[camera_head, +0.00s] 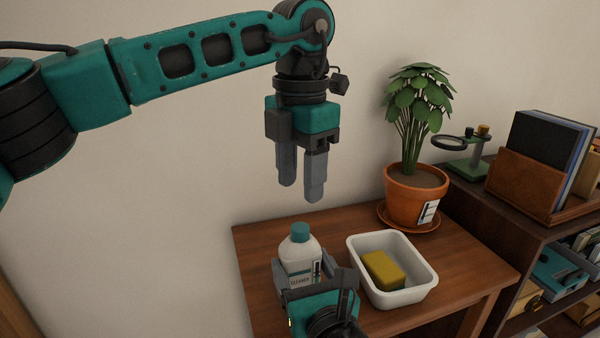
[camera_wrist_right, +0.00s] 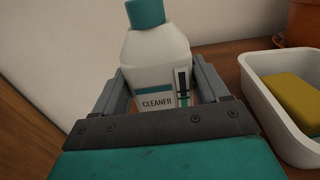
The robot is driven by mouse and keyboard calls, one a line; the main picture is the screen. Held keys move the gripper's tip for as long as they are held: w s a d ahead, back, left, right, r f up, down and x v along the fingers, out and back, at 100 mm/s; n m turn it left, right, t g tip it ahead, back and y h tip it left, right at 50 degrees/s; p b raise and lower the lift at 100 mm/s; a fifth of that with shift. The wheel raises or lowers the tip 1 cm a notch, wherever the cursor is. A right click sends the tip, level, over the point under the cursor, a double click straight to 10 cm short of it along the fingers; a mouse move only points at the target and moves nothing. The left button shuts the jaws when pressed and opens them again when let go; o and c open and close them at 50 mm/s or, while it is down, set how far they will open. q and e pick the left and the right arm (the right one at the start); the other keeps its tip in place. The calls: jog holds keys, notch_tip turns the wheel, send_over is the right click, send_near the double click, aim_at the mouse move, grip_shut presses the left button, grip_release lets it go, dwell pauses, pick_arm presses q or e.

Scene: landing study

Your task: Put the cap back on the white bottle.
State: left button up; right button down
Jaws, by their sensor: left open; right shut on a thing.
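The white bottle (camera_head: 299,251), labelled CLEANER, stands upright at the left part of the wooden table. The teal cap (camera_head: 300,231) sits on top of its neck; it also shows in the right wrist view (camera_wrist_right: 145,13), cut by the top edge. I cannot tell how tightly it is seated. My right gripper (camera_head: 305,268) is shut on the bottle's body, one finger on each side, as the right wrist view of the bottle (camera_wrist_right: 157,60) shows. My left gripper (camera_head: 301,191) is open and empty, fingers pointing down, above the cap and apart from it.
A white tub (camera_head: 418,287) with a yellow sponge (camera_head: 383,270) stands just right of the bottle. A potted plant (camera_head: 407,200) on a saucer is at the back right. A shelf (camera_head: 480,198) with a magnifier stand and a book holder adjoins the table. The table's left edge is near the bottle.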

aim_at(300, 227)
pick_arm(q)
jog(key=shift+f, duration=0.1)
dwell(0.3)
jog(key=shift+f, duration=3.9)
jog(key=shift+c, duration=0.3)
grip_shut()
jog(key=shift+o, duration=0.6)
grip_release()
notch_tip(300, 227, up, 12)
